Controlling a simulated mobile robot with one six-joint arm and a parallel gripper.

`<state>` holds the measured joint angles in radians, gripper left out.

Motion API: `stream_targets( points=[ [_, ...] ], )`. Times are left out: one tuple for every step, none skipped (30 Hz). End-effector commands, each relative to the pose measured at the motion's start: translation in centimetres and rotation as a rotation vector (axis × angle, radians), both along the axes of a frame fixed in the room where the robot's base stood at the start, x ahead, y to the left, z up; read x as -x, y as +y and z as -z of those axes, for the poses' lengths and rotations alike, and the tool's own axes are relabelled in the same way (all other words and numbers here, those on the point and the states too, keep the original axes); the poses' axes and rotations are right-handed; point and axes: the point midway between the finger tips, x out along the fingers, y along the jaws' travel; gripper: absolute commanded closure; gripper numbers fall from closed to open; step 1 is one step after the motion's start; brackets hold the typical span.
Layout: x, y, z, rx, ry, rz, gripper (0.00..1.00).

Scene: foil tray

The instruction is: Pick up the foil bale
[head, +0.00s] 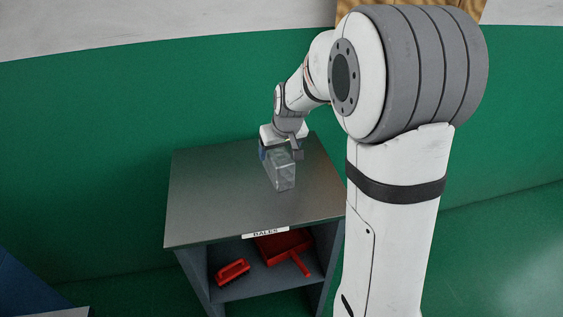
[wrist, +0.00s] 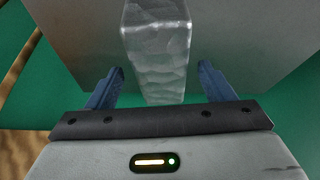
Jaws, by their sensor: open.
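The foil bale (head: 280,170) is a crinkled silvery block lying on the metal top of a small table (head: 210,200). In the wrist view the bale (wrist: 156,50) runs from the top edge down to between my fingers. My gripper (wrist: 160,85) is open, with one blue finger on each side of the bale's near end. A gap shows between the bale and each finger. In the head view my gripper (head: 278,152) is at the bale's far end, and it hides part of that end.
The table has a "BALES" label (head: 265,232) on its front edge. A red brush (head: 232,272) and a red dustpan (head: 284,245) lie on the shelf below. The tabletop left of the bale is clear. A green wall (head: 100,130) stands behind.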

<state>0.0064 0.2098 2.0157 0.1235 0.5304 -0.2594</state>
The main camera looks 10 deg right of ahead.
Motion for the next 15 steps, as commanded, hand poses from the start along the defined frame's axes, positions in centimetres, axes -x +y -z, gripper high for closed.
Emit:
stream_targets(
  points=[
    [-0.4,0.1,0.7,0.0,0.005,0.0,0.25],
    [-0.6,0.2,1.1,0.0,0.005,0.0,0.25],
    [-0.9,0.3,1.6,0.0,0.004,0.0,0.25],
    [-1.1,0.3,2.1,0.0,0.005,0.0,0.25],
    [-1.2,0.3,2.4,0.0,0.004,0.0,0.25],
    [-1.4,0.4,2.8,-0.001,0.004,0.001,0.25],
    [-1.5,0.4,3.0,-0.001,0.003,0.001,0.25],
    [-1.6,0.4,3.2,-0.001,0.002,0.001,0.25],
    [-1.6,0.4,3.3,-0.001,0.002,0.001,0.25],
    [-1.7,0.4,3.4,-0.001,0.001,0.001,0.25],
    [-1.7,0.4,3.4,-0.001,0.001,0.001,0.25],
    [-1.7,0.4,3.4,-0.001,0.001,0.001,0.25],
    [-1.7,0.4,3.4,-0.001,0.001,0.001,0.25],
    [-1.7,0.4,3.4,-0.001,0.001,0.001,0.25],
    [-1.7,0.4,3.4,-0.001,0.001,0.001,0.25]
  ],
)
